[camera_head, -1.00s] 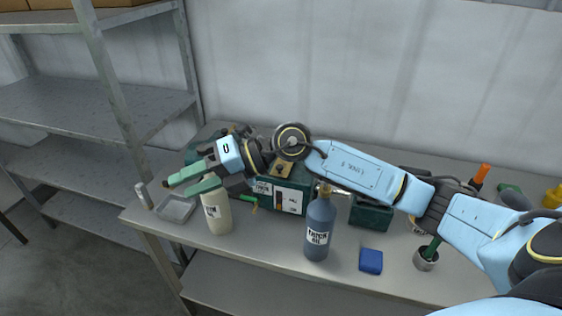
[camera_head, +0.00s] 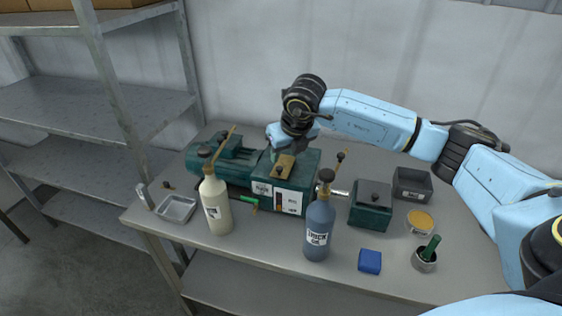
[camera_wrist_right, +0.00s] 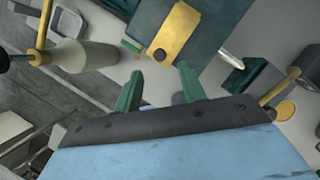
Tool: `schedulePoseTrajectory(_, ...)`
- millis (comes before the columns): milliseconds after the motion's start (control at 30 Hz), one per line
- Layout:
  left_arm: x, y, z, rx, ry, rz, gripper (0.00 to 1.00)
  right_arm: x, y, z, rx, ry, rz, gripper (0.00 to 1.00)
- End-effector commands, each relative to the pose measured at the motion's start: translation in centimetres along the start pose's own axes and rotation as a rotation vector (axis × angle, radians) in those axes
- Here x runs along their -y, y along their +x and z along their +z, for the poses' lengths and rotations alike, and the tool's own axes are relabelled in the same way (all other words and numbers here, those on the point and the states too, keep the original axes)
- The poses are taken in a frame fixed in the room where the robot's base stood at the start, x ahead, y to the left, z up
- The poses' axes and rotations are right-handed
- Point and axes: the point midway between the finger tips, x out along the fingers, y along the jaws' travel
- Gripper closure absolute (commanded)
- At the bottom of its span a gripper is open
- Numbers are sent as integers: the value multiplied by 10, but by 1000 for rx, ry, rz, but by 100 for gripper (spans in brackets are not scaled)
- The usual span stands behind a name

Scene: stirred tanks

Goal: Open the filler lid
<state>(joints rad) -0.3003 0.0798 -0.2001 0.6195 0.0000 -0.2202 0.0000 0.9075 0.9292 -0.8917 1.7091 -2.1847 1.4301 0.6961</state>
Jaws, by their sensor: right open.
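A dark green gear unit (camera_head: 310,163) stands at the middle of the bench. The brass-yellow filler lid (camera_head: 285,165) lies on its top, with a small dark knob at its near end; it looks shut. The lid also shows in the right wrist view (camera_wrist_right: 180,33), with its knob at the lower end. My right gripper (camera_head: 289,149) is over the unit beside the lid, its fingers partly hidden in the head view. In the right wrist view its green fingers (camera_wrist_right: 160,72) are apart and empty, with the knob between and beyond their tips. My left gripper is not in view.
A cream bottle (camera_head: 217,204) and a blue bottle (camera_head: 319,228) stand in front of the unit. A metal tray (camera_head: 177,208) is left, a green box (camera_head: 371,205) right. A blue block (camera_head: 370,261) and a cup (camera_head: 424,259) sit near the front edge. Shelving (camera_head: 90,110) stands left.

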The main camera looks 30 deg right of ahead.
Motion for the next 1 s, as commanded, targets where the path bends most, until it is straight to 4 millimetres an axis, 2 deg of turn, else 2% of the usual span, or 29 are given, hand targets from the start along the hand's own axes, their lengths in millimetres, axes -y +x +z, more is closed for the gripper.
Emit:
schedulePoseTrajectory(100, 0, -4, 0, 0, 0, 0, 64, -1, 24, 0, -4, 0, 1, 59)
schedulePoseTrajectory(300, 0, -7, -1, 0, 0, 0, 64, -1, 51, -1, -2, -2, 2, 59)
schedulePoseTrajectory(433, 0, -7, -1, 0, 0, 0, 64, -1, 58, 0, -1, -1, 2, 59)
schedulePoseTrajectory(700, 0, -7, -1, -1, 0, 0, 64, -1, 60, 0, 0, -2, 2, 59)
schedulePoseTrajectory(767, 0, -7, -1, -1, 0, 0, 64, -1, 60, 0, 0, -2, 2, 65)
schedulePoseTrajectory(1000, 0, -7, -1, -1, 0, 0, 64, -1, 59, 0, 0, -2, 2, 96)
